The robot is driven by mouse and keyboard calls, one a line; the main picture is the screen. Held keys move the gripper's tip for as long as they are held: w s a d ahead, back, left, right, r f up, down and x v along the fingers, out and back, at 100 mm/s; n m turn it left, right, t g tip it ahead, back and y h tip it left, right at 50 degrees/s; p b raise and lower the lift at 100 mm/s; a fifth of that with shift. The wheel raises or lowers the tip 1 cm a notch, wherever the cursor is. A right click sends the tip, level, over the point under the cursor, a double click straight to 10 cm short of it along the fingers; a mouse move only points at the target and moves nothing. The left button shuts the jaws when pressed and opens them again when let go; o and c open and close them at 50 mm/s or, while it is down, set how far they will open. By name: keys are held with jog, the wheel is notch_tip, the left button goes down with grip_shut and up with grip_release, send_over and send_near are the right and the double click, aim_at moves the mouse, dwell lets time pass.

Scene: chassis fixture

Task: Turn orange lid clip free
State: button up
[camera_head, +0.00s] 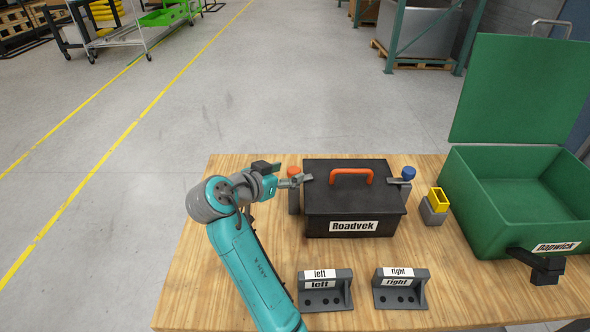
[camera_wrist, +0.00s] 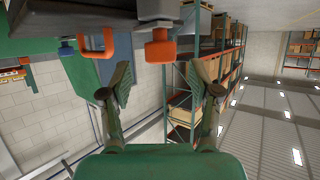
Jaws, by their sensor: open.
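A black box labelled Roadvek (camera_head: 352,215) stands on the wooden table, with an orange handle (camera_head: 351,172) on its closed lid. The orange lid clip (camera_head: 293,171) is at the box's left side, with a knob on top; it also shows in the wrist view (camera_wrist: 160,51). A blue clip (camera_head: 408,173) is at the right side. My gripper (camera_head: 297,181) is beside the orange clip. In the wrist view my gripper (camera_wrist: 160,88) has its fingers spread, and the orange knob appears above the gap between them. I cannot tell whether they touch it.
Two grey holders, labelled left (camera_head: 325,293) and right (camera_head: 401,290), stand in front of the box. A yellow and grey block (camera_head: 436,207) and an open green case (camera_head: 472,205) stand to the right. The table's left front is partly bare.

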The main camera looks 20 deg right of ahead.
aim_at(292, 171)
jog(key=shift+x, duration=2.05)
jog(key=shift+w, duration=0.1)
jog(key=c, duration=1.2)
